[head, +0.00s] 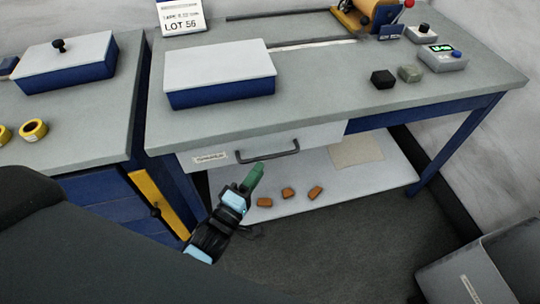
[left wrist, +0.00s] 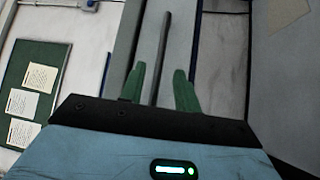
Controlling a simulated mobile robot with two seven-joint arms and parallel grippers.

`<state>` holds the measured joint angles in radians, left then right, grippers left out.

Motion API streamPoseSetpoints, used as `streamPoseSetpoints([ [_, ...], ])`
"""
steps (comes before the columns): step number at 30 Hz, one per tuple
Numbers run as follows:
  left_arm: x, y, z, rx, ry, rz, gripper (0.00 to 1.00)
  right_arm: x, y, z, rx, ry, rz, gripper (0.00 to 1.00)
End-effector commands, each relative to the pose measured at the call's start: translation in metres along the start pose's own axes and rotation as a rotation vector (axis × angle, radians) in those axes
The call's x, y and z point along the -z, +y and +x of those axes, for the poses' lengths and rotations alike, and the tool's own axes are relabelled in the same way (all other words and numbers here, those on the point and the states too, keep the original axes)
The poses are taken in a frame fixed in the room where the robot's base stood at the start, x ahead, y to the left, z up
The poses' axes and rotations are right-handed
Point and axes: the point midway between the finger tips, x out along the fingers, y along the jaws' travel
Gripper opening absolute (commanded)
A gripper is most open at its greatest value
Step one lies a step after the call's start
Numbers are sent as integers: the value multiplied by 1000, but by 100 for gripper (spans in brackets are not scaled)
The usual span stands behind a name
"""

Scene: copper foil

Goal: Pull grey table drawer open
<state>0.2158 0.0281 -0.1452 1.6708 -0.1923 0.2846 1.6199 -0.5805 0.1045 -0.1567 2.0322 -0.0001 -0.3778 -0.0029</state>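The grey table (head: 320,105) has a pale drawer front (head: 222,154) under its top, with a label at its left and a dark bar handle (head: 270,155). The drawer looks shut. My left gripper (head: 257,168) has green fingers and is just below and in front of the handle in the head view. In the left wrist view the left gripper (left wrist: 159,70) is open, and the handle (left wrist: 163,45) runs lengthwise in the gap between its fingers. I cannot tell whether the fingers touch it. My right gripper is not in view.
A blue box with a white lid (head: 222,87) stands above the drawer. The lower shelf (head: 365,178) holds several brown pieces (head: 288,193). A blue cabinet (head: 95,200) is at the left and a grey box (head: 475,270) at the lower right. The floor before the drawer is clear.

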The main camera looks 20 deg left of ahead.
Motion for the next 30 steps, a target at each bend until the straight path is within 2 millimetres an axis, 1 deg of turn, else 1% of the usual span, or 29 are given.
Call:
streamPoseSetpoints([
  [1,0,2,9,-3,1,0,32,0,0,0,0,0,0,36],
  [6,0,1,35,-3,1,0,32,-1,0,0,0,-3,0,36],
  [12,0,0,56,1,1,0,32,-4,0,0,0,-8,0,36],
  [16,0,0,63,1,1,1,32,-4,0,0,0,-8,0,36],
  [24,0,0,63,1,1,0,32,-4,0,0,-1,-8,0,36],
  [30,0,0,63,1,0,1,6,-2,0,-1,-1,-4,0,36],
])
